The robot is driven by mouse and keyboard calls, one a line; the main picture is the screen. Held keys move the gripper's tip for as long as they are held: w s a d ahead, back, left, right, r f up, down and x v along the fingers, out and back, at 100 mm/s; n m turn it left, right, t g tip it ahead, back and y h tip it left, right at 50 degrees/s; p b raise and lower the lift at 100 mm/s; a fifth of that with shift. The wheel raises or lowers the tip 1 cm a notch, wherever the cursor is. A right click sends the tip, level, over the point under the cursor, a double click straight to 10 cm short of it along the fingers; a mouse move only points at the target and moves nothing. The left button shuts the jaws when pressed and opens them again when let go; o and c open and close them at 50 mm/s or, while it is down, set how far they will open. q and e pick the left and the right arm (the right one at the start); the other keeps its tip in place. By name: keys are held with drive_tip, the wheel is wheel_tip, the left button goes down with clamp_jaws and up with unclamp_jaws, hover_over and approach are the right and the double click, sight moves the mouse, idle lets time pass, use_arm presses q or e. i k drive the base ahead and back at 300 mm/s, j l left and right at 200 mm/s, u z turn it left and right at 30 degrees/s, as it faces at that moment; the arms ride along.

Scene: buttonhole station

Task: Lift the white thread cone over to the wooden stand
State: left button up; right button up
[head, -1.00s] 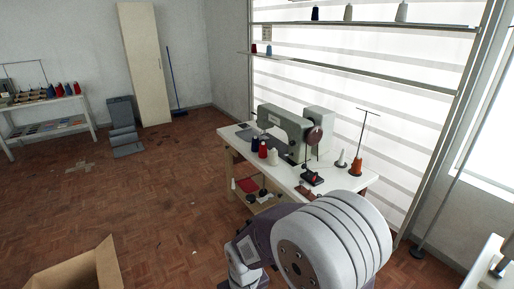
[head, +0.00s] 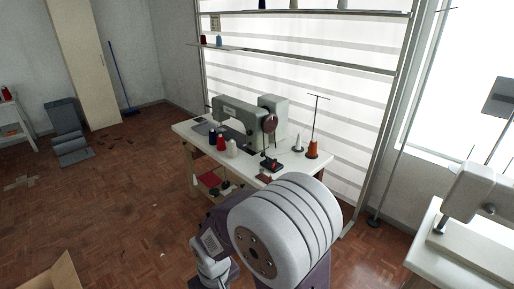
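A small white thread cone (head: 232,148) stands upright on the white sewing table (head: 190,130), beside a red cone (head: 221,141) and a blue cone (head: 212,136). A second whitish cone (head: 297,146) stands at the table's right end, next to an orange cone (head: 312,149) under a T-shaped rod (head: 316,115). I cannot make out clearly which part is the wooden stand. Neither of my grippers shows; a part of my own body fills the bottom middle and hides the table's front right corner.
A grey sewing machine (head: 240,118) occupies the table's middle. Another machine stands on a white table (head: 450,250) at the right. A cardboard box (head: 52,275) is at the bottom left. Wooden floor on the left is mostly clear.

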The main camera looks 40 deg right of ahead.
sight(298, 143)
drive_tip(key=z, duration=1.9)
drive_tip(key=i+l+u, duration=0.25)
drive_tip(key=i, duration=0.15)
drive_tip(key=i+l+u, duration=0.45)
drive_tip(key=i+l, duration=0.25)
drive_tip(key=i+l+u, duration=0.45)
drive_tip(key=i+l, duration=0.2)
drive_tip(key=l, duration=0.35)
drive_tip(key=i+l+u, duration=0.25)
drive_tip(key=l, duration=0.25)
drive_tip(key=i+l+u, duration=0.25)
drive_tip(key=l, duration=0.35)
drive_tip(key=l+u, duration=0.2)
drive_tip(key=l, duration=0.4)
drive_tip(key=i, duration=0.05)
